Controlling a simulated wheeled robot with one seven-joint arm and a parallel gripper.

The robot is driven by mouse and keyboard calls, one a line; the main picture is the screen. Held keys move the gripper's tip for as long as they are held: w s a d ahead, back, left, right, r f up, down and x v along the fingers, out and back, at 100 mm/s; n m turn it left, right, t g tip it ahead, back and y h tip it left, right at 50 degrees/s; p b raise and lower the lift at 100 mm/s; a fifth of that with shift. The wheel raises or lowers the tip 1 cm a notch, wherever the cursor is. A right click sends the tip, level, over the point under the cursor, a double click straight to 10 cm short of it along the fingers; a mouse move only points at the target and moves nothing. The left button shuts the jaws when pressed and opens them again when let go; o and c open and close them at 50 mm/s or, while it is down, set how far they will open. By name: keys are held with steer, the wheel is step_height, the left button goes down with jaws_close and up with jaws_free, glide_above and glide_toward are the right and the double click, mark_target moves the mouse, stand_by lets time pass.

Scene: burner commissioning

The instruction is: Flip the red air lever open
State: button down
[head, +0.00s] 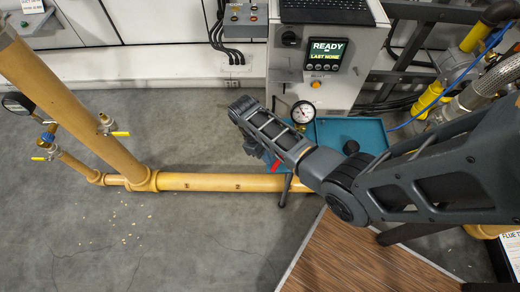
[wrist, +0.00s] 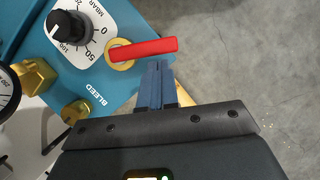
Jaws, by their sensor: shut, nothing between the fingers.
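The red air lever (wrist: 143,49) is a flat red bar on a brass ring (wrist: 120,55) at the edge of a teal panel (wrist: 80,75). In the wrist view it lies nearly level, its free end reaching right past the panel edge over the floor. My gripper (wrist: 160,66) is shut and empty, its blue fingertips just below the middle of the lever; I cannot tell whether they touch it. In the head view the lever (head: 276,165) shows as a small red strip beside my wrist, and my arm hides most of the panel around it.
A black dial knob (wrist: 68,28), a brass "BLEED" fitting (wrist: 75,112) and a pressure gauge (wrist: 6,92) sit left of the lever. A yellow pipe (head: 215,182) runs below along the floor. A control box reading "READY" (head: 327,52) stands behind. Open floor lies at left.

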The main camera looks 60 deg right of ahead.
mark_target(277, 167)
steer(key=shift+s+a+n+h+p, duration=0.15)
steer(key=shift+s+n+h+p, duration=0.2)
steer(key=shift+n+p, duration=0.4)
steer(key=shift+s+a+n+h+p, duration=0.15)
steer(key=shift+s+n+p, duration=0.3)
steer(key=shift+n+p, duration=0.3)
steer(key=shift+s+p, duration=0.25)
steer(key=shift+p, duration=0.2)
steer(key=shift+s+a+n+h+p, duration=0.1)
steer(key=shift+s+n+h+p, duration=0.15)
steer(key=shift+n+h+p, duration=0.4)
steer(key=shift+s+n+t+p, duration=0.45)
steer(key=shift+n+p, duration=0.25)
steer(key=shift+n, duration=0.35)
stand_by(0.4)
stand_by(0.5)
